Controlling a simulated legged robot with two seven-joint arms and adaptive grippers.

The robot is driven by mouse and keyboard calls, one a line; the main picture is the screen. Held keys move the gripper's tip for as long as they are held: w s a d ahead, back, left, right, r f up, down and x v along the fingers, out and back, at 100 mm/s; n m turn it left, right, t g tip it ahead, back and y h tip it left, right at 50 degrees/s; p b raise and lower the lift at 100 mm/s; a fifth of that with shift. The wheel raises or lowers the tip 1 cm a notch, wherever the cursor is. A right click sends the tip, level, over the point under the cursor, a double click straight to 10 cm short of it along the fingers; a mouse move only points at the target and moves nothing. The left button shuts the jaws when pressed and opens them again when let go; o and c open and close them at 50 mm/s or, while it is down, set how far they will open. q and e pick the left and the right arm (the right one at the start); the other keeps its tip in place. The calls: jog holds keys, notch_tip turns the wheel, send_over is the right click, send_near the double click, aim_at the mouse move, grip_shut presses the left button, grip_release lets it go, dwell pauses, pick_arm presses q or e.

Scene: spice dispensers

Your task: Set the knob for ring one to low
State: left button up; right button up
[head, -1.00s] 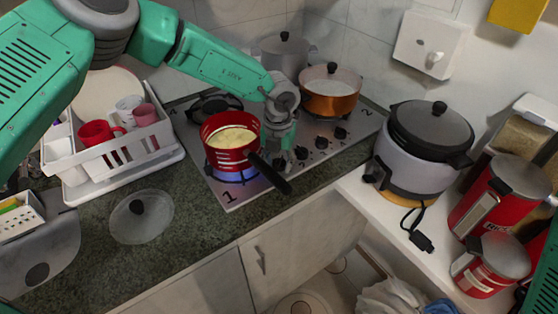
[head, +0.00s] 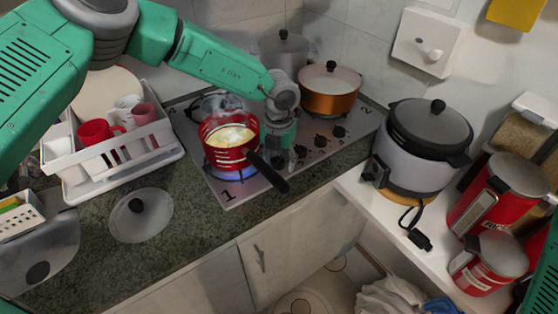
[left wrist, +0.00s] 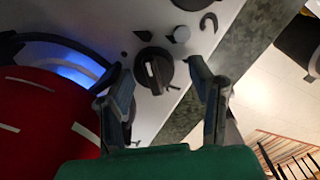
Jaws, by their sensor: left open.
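The steel cooktop (head: 215,190) has a "1" printed at its near left corner. A red pot (head: 222,160) with a black handle stands on the ring there, over a blue flame. In the left wrist view a black knob (left wrist: 153,70) with a white mark lies between the fingers of my left gripper (left wrist: 157,72), which are open and apart on either side of it. I cannot tell whether they touch it. In the head view my left gripper (head: 279,150) points down just right of the pot and largely hides this knob. My right gripper is not in view.
More knobs (head: 320,141) run along the cooktop's front right side. An orange pot (head: 331,90) stands at the back. The red pot's handle (head: 268,174) sticks out close to my left gripper. A dish rack (head: 130,140) and a glass lid (head: 140,217) are at left.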

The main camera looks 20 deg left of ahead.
pick_arm(q)
jog(key=shift+w+a+r, duration=0.15)
jog(key=shift+w, duration=0.1)
